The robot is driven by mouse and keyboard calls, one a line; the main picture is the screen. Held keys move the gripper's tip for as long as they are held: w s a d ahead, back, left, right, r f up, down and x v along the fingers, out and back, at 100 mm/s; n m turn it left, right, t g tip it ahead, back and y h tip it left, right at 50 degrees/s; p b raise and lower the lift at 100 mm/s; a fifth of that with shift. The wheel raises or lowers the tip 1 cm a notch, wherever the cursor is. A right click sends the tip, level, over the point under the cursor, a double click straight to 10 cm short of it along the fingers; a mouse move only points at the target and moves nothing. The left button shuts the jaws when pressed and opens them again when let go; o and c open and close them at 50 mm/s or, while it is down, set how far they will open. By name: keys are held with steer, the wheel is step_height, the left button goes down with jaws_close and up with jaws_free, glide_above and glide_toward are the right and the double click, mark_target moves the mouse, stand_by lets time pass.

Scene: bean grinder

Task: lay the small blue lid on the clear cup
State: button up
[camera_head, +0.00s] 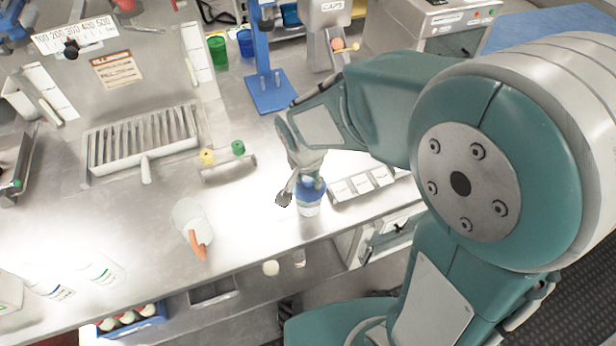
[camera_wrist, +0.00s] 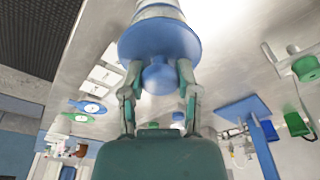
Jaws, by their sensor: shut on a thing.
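The small blue lid (camera_head: 312,190) is at the top of the clear cup (camera_head: 309,210), near the front edge of the steel counter. In the wrist view the lid (camera_wrist: 160,42) is a wide blue disc with a round knob, and the pale cup (camera_wrist: 160,10) shows behind it. My gripper (camera_head: 301,191) is shut on the lid's knob, with a finger on each side in the wrist view (camera_wrist: 159,75). The lid looks roughly centred over the cup. I cannot tell whether its whole rim touches the cup, as the disc hides the cup's mouth.
A white sectioned tray (camera_head: 361,186) lies just right of the cup. A clear container with an orange part (camera_head: 194,225) stands to the left. A blue stand (camera_head: 270,92) is behind. The counter between the container and the cup is clear.

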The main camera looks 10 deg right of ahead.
steer(key=o, duration=1)
steer(key=shift+o, duration=1.2)
steer(key=shift+r, duration=3)
